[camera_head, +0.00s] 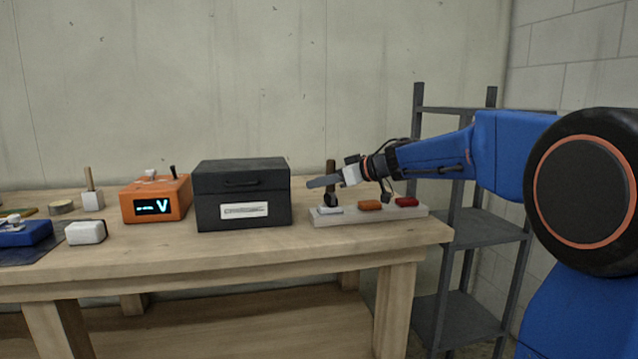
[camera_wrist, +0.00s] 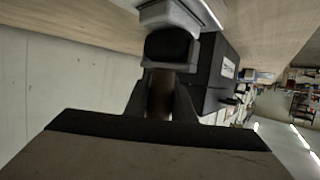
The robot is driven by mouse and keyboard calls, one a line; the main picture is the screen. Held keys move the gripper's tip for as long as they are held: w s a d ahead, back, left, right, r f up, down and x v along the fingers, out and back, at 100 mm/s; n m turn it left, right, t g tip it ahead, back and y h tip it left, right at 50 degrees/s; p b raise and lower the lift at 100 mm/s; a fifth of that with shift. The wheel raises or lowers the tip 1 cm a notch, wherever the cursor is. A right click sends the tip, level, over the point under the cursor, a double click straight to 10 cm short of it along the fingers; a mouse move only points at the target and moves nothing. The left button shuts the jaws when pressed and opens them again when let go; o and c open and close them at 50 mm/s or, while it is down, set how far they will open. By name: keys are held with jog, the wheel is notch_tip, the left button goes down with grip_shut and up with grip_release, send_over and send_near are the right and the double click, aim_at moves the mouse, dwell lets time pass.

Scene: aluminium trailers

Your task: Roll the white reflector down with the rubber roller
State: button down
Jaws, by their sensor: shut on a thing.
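My gripper (camera_head: 326,182) is shut on the brown handle of the rubber roller (camera_head: 333,199), which stands upright. In the wrist view the handle (camera_wrist: 161,97) is between the dark fingers, with the black roller head (camera_wrist: 170,47) beyond them. The white reflector (camera_head: 329,211) lies at the left end of a pale board (camera_head: 350,219). The roller head is right over the white reflector and seems to touch it. The reflector also shows in the wrist view (camera_wrist: 168,16), partly covered by the roller head.
An orange reflector (camera_head: 370,205) and a red reflector (camera_head: 406,202) are on the same board. A black box (camera_head: 242,195) stands close on the left, then an orange meter (camera_head: 156,199) and a white block (camera_head: 86,232). A grey shelf (camera_head: 482,228) stands right of the bench (camera_head: 250,250).

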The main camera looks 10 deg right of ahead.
jog(key=shift+d, duration=0.15)
jog(key=shift+a, duration=0.45)
jog(key=shift+d, duration=0.2)
dwell(0.6)
notch_tip(320, 180, up, 7)
dwell(1.0)
